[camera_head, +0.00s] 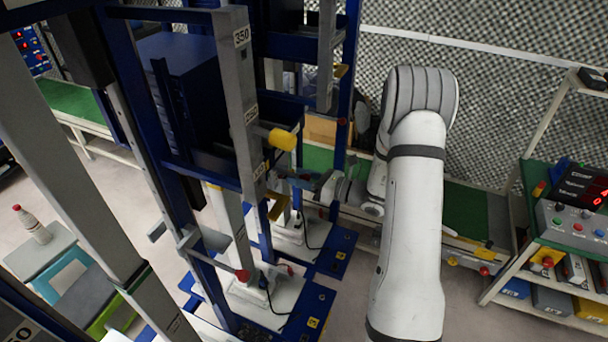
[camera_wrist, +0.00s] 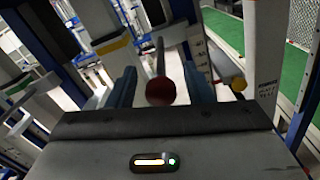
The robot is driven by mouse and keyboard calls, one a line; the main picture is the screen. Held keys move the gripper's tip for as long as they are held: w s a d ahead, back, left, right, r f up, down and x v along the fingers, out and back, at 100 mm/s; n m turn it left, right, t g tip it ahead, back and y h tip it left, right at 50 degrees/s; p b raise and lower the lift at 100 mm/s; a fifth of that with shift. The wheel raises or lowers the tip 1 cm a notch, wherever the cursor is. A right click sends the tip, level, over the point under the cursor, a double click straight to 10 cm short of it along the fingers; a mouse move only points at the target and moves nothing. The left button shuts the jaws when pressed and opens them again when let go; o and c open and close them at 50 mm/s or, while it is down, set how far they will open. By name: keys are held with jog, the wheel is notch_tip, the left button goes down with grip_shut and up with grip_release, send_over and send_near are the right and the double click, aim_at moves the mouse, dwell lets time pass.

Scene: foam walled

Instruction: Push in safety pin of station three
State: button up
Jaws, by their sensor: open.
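My gripper (camera_wrist: 162,84) shows in the wrist view with its two blue fingers apart. A dark red ball knob (camera_wrist: 160,91) on a dark rod shows between the fingers. I cannot tell whether either finger touches it. A large yellow knob (camera_head: 282,139) sticks out of the near grey post. Which pin belongs to station three is not readable.
Tall blue and grey frames (camera_head: 240,100) stand close together on the left. A red-tipped lever (camera_head: 242,275) sticks out low there. A shelf with a control box (camera_head: 575,227) stands at the right. A green-topped bench (camera_wrist: 225,30) runs behind.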

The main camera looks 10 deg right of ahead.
grip_shut()
dwell(0.5)
